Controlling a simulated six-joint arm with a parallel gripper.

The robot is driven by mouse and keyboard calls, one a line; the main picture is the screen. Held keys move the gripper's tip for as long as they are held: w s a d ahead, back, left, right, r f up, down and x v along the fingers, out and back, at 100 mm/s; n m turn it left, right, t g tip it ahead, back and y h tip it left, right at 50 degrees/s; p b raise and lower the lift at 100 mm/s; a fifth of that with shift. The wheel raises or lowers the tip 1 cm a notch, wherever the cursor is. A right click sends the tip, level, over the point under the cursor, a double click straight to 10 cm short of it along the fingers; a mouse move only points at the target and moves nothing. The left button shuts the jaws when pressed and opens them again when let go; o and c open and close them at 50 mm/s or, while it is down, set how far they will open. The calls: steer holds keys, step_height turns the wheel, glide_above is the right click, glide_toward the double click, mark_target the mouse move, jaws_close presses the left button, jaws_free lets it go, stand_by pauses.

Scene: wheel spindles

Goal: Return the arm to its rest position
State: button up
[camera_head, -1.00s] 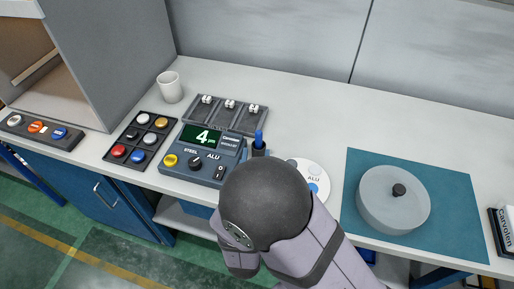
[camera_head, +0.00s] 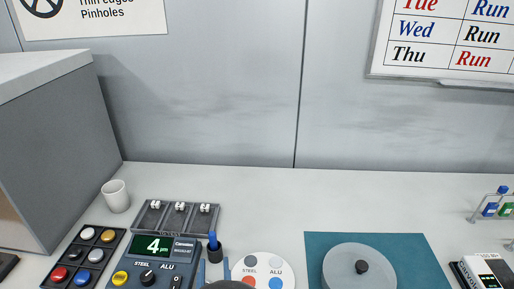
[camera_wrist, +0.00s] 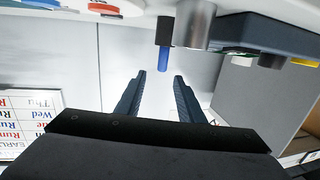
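My gripper (camera_wrist: 159,78) shows in the wrist view with its two dark fingers apart and nothing between them. In that view, which looks upside down, a blue-tipped probe (camera_wrist: 163,58) in a dark holder lies beyond the fingertips. I cannot tell the exact distance between them. In the head view the blue-capped probe (camera_head: 212,240) stands upright beside the gauge box (camera_head: 160,262), whose screen reads 4. Only a dark rounded part of my arm (camera_head: 235,285) shows at the bottom edge.
A lidded round pot (camera_head: 340,270) sits on a teal mat (camera_head: 415,255). A white disc (camera_head: 262,262), a button panel (camera_head: 90,242), a three-slot tray (camera_head: 165,222) and a white cup (camera_head: 116,196) are on the bench. The back of the bench (camera_head: 330,195) is clear.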

steer(key=w+d+g+p, duration=0.1)
steer(key=w+g+p, duration=0.1)
steer(key=w+d+m+g+p, duration=0.1)
steer(key=w+d+g+p, duration=0.1)
steer(key=shift+w+d+g+p, duration=0.1)
steer(key=shift+w+g+p, duration=0.2)
steer(key=shift+g, duration=0.1)
steer(key=s+d+r+g+h+p, duration=0.1)
steer(key=s+d+r+g+p, duration=0.2)
steer(key=d, duration=0.5)
steer(key=s+d+r+g+h+p, duration=0.1)
steer(key=s+d+r+g+p, duration=0.2)
steer(key=s+d, duration=0.4)
steer(key=s+d+r+m+g+h+p, duration=0.1)
steer(key=s+d+r+g+p, duration=0.3)
steer(key=d, duration=0.5)
steer(key=shift+s+d+g+p, duration=0.4)
steer(key=shift+s+g+p, duration=0.15)
steer(key=shift+g, duration=0.45)
steer(key=shift+w, duration=0.1)
